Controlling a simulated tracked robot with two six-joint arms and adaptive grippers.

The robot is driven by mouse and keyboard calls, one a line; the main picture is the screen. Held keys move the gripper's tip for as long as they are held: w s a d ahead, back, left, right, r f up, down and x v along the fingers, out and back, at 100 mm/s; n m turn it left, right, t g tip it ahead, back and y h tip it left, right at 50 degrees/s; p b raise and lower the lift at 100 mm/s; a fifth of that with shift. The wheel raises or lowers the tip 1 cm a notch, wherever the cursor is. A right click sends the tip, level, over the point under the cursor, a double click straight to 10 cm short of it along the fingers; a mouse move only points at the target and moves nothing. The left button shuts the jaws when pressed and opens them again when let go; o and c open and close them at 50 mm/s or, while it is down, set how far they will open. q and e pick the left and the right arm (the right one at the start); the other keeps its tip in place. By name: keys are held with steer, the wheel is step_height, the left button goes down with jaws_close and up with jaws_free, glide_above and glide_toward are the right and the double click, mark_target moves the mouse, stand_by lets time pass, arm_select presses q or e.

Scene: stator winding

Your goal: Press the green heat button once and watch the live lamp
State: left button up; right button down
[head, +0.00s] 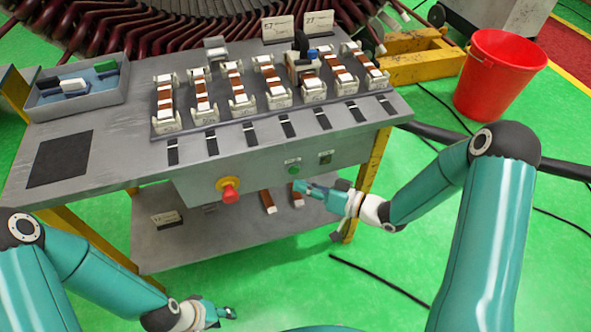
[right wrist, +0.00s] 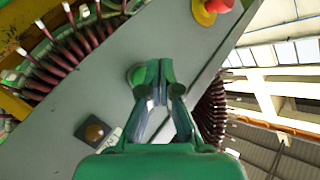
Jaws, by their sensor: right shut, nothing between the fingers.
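The green button (head: 293,169) is on the front panel of the workbench. In the right wrist view the green button (right wrist: 134,76) shows just left of my right fingertips, partly covered by them. My right gripper (head: 298,186) is shut and empty, close in front of the panel, slightly below the button in the head view; its fingertips (right wrist: 160,70) point at the panel. I cannot tell whether they touch it. The lamp (head: 325,157), right of the button, has a dull amber lens (right wrist: 94,131) with no clear glow. My left gripper (head: 226,313) is low at the bottom, small in view.
A red mushroom button on a yellow base (head: 228,190) sits left on the same panel; it also shows in the right wrist view (right wrist: 207,10). The bench top (head: 120,125) carries a row of coil pieces and a grey bin (head: 75,98). A red bucket (head: 498,80) stands right.

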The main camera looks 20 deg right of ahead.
steer(key=shift+w, duration=0.65)
stand_by(1.0)
steer(key=shift+w, duration=0.4)
steer(key=shift+w+r, duration=0.1)
steer(key=shift+w, duration=0.3)
stand_by(1.0)
steer(key=shift+s, duration=0.8)
steer(key=shift+s+b, duration=0.5)
steer(key=shift+s, duration=2.05)
